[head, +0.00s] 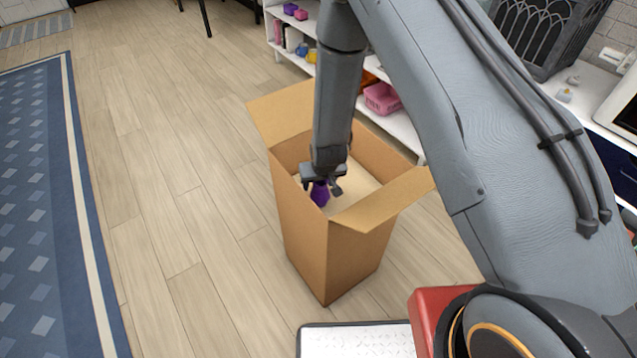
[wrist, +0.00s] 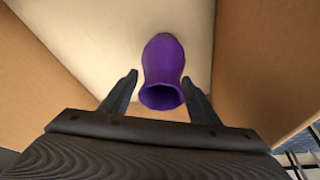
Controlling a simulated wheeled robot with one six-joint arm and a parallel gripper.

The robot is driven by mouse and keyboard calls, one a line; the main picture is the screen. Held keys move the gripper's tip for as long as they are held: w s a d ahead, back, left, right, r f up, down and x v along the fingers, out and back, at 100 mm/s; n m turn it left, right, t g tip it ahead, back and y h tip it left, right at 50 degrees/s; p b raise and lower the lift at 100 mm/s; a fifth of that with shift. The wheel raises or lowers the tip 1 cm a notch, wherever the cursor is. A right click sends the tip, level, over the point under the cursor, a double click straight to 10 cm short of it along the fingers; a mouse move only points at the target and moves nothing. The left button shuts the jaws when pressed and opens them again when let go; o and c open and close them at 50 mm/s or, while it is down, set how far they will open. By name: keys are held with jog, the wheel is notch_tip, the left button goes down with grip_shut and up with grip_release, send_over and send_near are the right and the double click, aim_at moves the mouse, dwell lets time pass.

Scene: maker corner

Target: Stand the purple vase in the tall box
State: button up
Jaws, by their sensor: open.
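The tall box (head: 305,235) is an open cardboard carton standing on the floor, with its flaps folded outward. The purple vase (head: 319,195) is inside it, partly hidden by my gripper (head: 322,187) in the head view. In the wrist view the vase (wrist: 163,62) has its open mouth toward the camera and its body running away toward the pale box bottom (wrist: 105,45). My gripper (wrist: 160,80) is open, with one finger on each side of the vase's mouth end and a visible gap at each side. I cannot tell whether the vase's base rests on the bottom.
Box flaps (head: 283,112) stick out around the opening, close to my arm. A white shelf (head: 400,125) with a pink basket (head: 382,98) stands behind the box. Wooden floor (head: 180,200) is clear to the left, up to a blue rug (head: 35,210).

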aim_at(323, 197)
jog(key=shift+r, duration=0.1)
jog(key=v, duration=1)
jog(key=shift+s+r+b, duration=0.1)
jog(key=shift+r+b, duration=0.15)
jog(key=shift+b, duration=0.15)
jog(key=s+d+r+m+g+h, duration=0.1)
jog(key=s+d+r+m+g, duration=0.1)
jog(key=s+d+r, duration=1.5)
notch_tip(323, 197, up, 3)
jog(key=s+g, duration=0.1)
jog(key=s, duration=0.1)
jog(key=shift+s+g, duration=0.4)
